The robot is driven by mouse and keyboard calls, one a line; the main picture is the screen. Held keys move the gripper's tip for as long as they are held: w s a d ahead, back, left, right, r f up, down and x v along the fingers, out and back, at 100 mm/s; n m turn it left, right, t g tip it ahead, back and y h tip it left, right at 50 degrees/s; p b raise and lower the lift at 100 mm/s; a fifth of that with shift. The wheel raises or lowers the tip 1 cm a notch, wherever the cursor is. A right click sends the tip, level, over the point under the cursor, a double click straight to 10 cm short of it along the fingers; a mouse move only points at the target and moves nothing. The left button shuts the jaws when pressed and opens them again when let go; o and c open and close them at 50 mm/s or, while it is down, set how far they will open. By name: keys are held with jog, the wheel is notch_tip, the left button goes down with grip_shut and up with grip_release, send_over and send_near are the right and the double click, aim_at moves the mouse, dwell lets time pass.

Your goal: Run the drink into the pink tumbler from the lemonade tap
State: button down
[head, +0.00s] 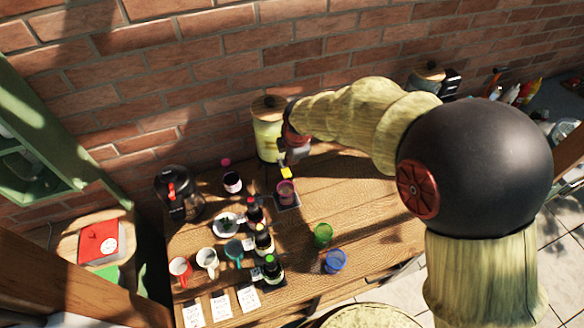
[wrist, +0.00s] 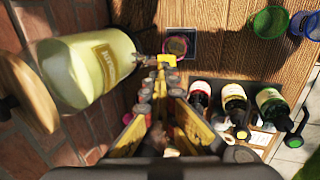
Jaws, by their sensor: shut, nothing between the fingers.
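The lemonade dispenser (head: 268,138) is a pale yellow jar with a wooden lid, against the brick wall; it lies large at left in the wrist view (wrist: 90,70). Its tap has a yellow lever (head: 286,172), also in the wrist view (wrist: 167,60). The pink tumbler (head: 286,192) stands upright on a dark square tray (head: 288,207) by the tap; the wrist view shows its rim (wrist: 177,45) just beyond the lever. I cannot tell its fill level. My gripper (wrist: 161,84) is shut and empty, its fingertips close to the lever; contact is unclear.
Several dark bottles (head: 264,240) stand left of the tumbler's front side, with mugs (head: 207,260) and a plate beyond. A green cup (head: 323,234) and a blue cup (head: 335,262) stand at front right. A coffee maker (head: 180,195) is at left. The table's right part looks clear.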

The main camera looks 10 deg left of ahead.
notch_tip(320, 180, up, 6)
jog(key=shift+s+a+r+b, duration=0.15)
jog(key=shift+s+r+b, duration=0.05)
jog(key=shift+b, duration=0.1)
dwell(0.5)
jog(key=s+d+f+m+t+b, duration=0.1)
jog(key=s+d+f+m+b, duration=0.3)
jog(key=s+d+m+b, duration=0.6)
jog(key=s+d+f+m+t+h+b, duration=0.1)
jog(key=s+d+f+m+b, duration=0.2)
jog(key=s+d+m+b, duration=0.7)
jog(key=s+d+m, duration=0.3)
jog(key=s+d, duration=0.2)
jog(key=shift+s+d+f+h+b, duration=0.15)
jog(key=shift+s+f+h+b, duration=0.1)
jog(key=shift+f+h+b, duration=0.1)
